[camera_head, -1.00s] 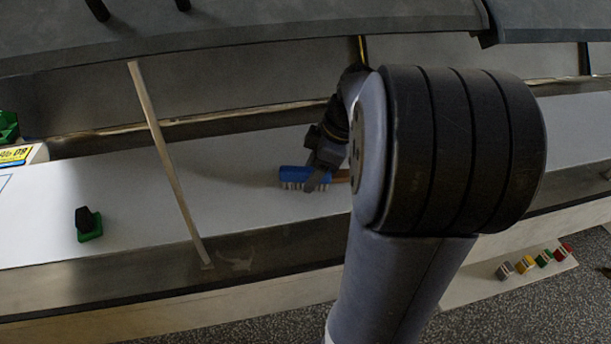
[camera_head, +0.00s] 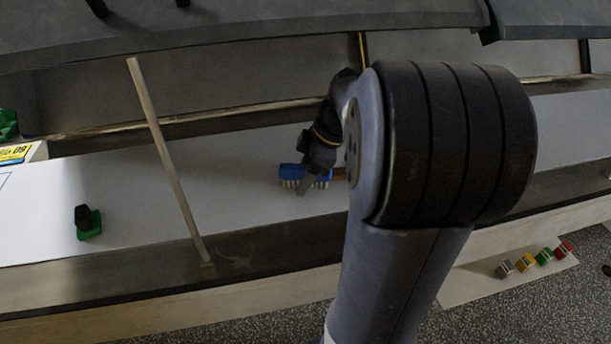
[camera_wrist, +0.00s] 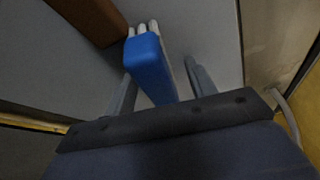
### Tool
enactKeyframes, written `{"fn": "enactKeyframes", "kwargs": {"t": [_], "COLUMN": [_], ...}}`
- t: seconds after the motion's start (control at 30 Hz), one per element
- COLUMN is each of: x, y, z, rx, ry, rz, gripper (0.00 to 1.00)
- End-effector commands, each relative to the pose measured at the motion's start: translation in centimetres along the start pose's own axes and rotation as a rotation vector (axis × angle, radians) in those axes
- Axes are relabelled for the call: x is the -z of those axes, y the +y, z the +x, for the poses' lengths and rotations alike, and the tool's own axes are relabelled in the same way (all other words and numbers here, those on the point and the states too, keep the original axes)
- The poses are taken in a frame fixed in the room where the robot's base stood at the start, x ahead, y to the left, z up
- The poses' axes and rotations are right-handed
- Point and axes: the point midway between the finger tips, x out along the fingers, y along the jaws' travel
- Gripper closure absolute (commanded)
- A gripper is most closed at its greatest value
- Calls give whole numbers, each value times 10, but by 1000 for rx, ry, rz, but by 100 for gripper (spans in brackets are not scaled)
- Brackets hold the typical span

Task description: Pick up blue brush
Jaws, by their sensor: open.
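The blue brush (camera_head: 291,171) lies on the white surface with its pale bristles showing on the near side. In the wrist view the brush (camera_wrist: 149,62) is a blue block with white bristle tufts at its far end. My gripper (camera_head: 311,186) is down over the brush in the head view and covers its middle. In the wrist view my gripper (camera_wrist: 161,84) is open, with one finger on each side of the brush. I see a gap between the brush and the right finger. The left finger is close to the brush; I cannot tell if it touches.
A green block with a black knob (camera_head: 88,222) stands on the white surface (camera_head: 135,190) at left. A slanted metal bar (camera_head: 166,155) crosses between it and the brush. A brown block (camera_wrist: 88,20) is beside the brush. Several small coloured blocks (camera_head: 544,256) sit at lower right.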

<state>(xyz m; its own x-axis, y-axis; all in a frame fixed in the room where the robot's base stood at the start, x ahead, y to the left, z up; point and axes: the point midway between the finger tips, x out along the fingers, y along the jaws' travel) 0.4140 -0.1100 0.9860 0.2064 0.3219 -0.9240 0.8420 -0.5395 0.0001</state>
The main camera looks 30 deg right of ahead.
Motion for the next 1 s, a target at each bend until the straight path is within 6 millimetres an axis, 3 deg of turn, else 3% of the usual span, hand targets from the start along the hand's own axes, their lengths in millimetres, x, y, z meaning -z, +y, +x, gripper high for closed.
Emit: {"fn": "enactKeyframes", "kwargs": {"t": [0.27,0.83,1.0], "x": [0,0,0], "y": [0,0,0], "z": [0,0,0], "rx": [0,0,0], "ry": [0,0,0], "rz": [0,0,0], "gripper": [48,95,97]}}
